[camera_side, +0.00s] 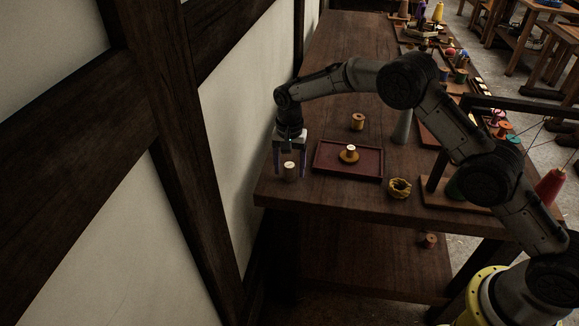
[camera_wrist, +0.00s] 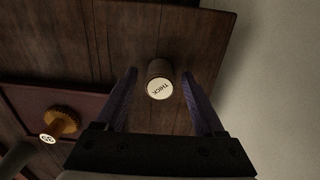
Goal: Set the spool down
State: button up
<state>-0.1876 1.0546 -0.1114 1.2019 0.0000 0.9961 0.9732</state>
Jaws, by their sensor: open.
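A brown spool (camera_side: 290,171) with a pale round top stands upright on the table near its left front corner. In the wrist view its top label on the spool (camera_wrist: 160,88) reads "THICK". My gripper (camera_side: 290,170) points down over this spool, with one finger on each side. The spool appears to rest on the wooden table (camera_side: 270,195).
A dark red tray (camera_side: 330,167) lies right of the spool and holds a yellow piece with a pale top (camera_side: 349,154). Another spool (camera_side: 358,121) stands behind the tray. The wall is close on the left.

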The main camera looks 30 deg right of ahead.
aim_at(289, 165)
jog(key=s+d+r+n+t, duration=0.1)
jog(key=s+d+r, duration=0.15)
jog(key=r, duration=0.85)
jog(key=s+d+r+n, duration=0.1)
jog(key=s+r, duration=0.3)
jog(key=r, duration=0.8)
jog(key=s+d+r+n+t, duration=0.1)
jog(key=s+d+r, duration=0.15)
jog(key=s, duration=0.35)
jog(key=s+d+r+n+t, duration=0.1)
jog(key=s+r+n, duration=0.1)
jog(key=s+r, duration=0.35)
jog(key=s+d+f+n+t, duration=0.1)
jog(key=s+d+f+n, duration=0.1)
jog(key=s, duration=0.9)
jog(key=s+d+f+n+t, duration=0.1)
jog(key=s+f, duration=0.3)
jog(key=s, duration=0.8)
jog(key=shift+d+n+t, duration=0.3)
jog(key=shift+d+n, duration=0.15)
jog(key=shift+n, duration=0.05)
jog(key=shift+s, duration=0.1)
